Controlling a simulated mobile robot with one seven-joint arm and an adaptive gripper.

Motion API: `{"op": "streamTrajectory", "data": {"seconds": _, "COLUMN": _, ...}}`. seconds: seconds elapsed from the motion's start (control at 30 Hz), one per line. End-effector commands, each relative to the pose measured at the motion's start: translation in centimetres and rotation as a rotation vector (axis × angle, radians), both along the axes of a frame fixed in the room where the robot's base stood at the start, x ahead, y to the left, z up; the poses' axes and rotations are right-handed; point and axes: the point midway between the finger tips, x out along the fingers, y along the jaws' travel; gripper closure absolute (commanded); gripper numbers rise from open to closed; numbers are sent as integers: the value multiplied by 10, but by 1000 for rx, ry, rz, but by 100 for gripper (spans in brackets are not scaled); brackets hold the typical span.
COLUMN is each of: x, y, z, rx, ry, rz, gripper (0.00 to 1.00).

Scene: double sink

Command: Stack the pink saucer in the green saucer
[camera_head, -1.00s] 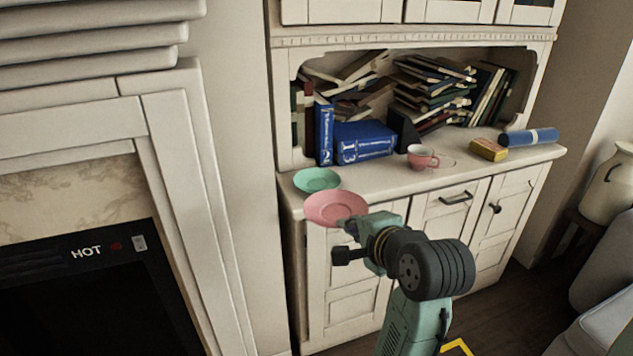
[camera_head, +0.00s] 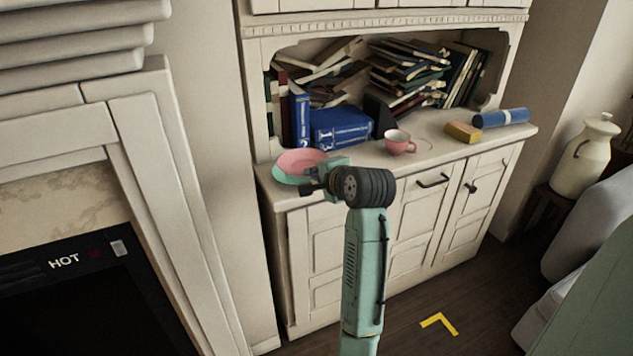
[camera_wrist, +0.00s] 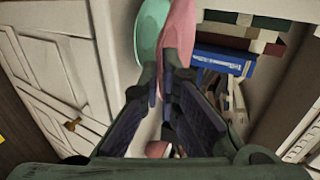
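The pink saucer (camera_head: 301,160) is at the left end of the cabinet counter, over the green saucer (camera_head: 285,178), whose left and lower rim shows beneath it. My gripper (camera_head: 312,181) is at the pink saucer's front right edge. In the wrist view the pink saucer (camera_wrist: 181,28) stands beside the green saucer (camera_wrist: 150,30), with its rim between the fingertips of my gripper (camera_wrist: 164,72). The fingers are closed on this rim. The two saucers look very close; I cannot tell whether they touch. Much of the green saucer is hidden.
A pink cup (camera_head: 398,142) stands to the right on the counter. Blue books (camera_head: 341,127) stand just behind the saucers. A yellow box (camera_head: 463,132) and a blue roll (camera_head: 501,118) lie farther right. The counter between saucers and cup is clear.

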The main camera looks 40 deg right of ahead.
Motion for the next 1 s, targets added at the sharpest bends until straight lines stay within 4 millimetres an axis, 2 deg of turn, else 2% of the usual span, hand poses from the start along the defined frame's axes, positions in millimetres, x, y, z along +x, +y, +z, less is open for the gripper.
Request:
{"op": "streamTrajectory", "data": {"seconds": 0.07, "x": 6, "y": -4, "z": -4, "rx": 3, "ry": 3, "rz": -1, "gripper": 100}}
{"op": "streamTrajectory", "data": {"seconds": 0.2, "x": 4, "y": -4, "z": -26, "rx": 4, "ry": 3, "rz": -2, "gripper": 100}}
{"op": "streamTrajectory", "data": {"seconds": 0.3, "x": 5, "y": -3, "z": -34, "rx": 1, "ry": 1, "rz": 0, "gripper": 100}}
{"op": "streamTrajectory", "data": {"seconds": 0.83, "x": 5, "y": -3, "z": -44, "rx": 0, "ry": 0, "rz": 1, "gripper": 100}}
{"op": "streamTrajectory", "data": {"seconds": 0.87, "x": 5, "y": -3, "z": -44, "rx": 0, "ry": 1, "rz": 0, "gripper": 95}}
{"op": "streamTrajectory", "data": {"seconds": 1.0, "x": 5, "y": -3, "z": -44, "rx": 0, "ry": 1, "rz": 0, "gripper": 86}}
